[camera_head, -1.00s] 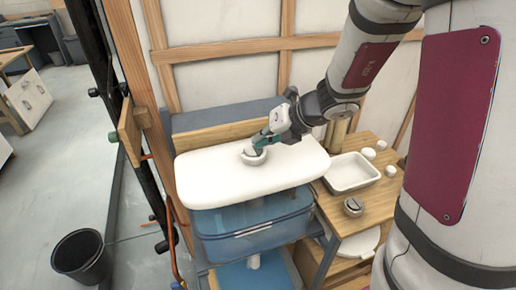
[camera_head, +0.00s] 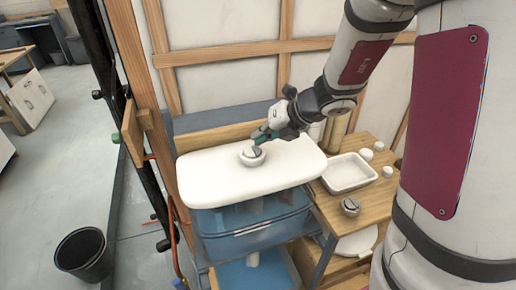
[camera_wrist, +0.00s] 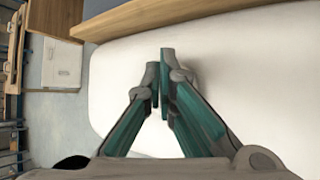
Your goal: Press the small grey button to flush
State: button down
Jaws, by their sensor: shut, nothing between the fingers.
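A round white-and-grey flush button (camera_head: 252,156) sits on top of the white cistern lid (camera_head: 205,178) in the head view. The button's top face shows a darker split, but which part is the small one is too small to tell. My gripper (camera_head: 257,136) is shut and empty, just behind the button and close to it. Whether it touches the button cannot be told. In the wrist view my two fingers (camera_wrist: 161,70) are together over the bare white lid (camera_wrist: 240,70). The button is not clearly seen there.
A similar round fitting (camera_head: 350,206) and a white tray (camera_head: 348,173) stand on the wooden bench at right, with several small white pieces. A blue bin (camera_head: 255,225) is under the lid. A wooden wall frame (camera_head: 230,54) stands behind. A black bucket (camera_head: 83,254) is on the floor.

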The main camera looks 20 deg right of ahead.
aim_at(260, 149)
notch_tip(260, 149, up, 3)
jog(key=p, duration=0.3)
jog(key=shift+r, duration=0.1)
jog(key=shift+r+p, duration=0.85)
jog(key=shift+r, duration=0.05)
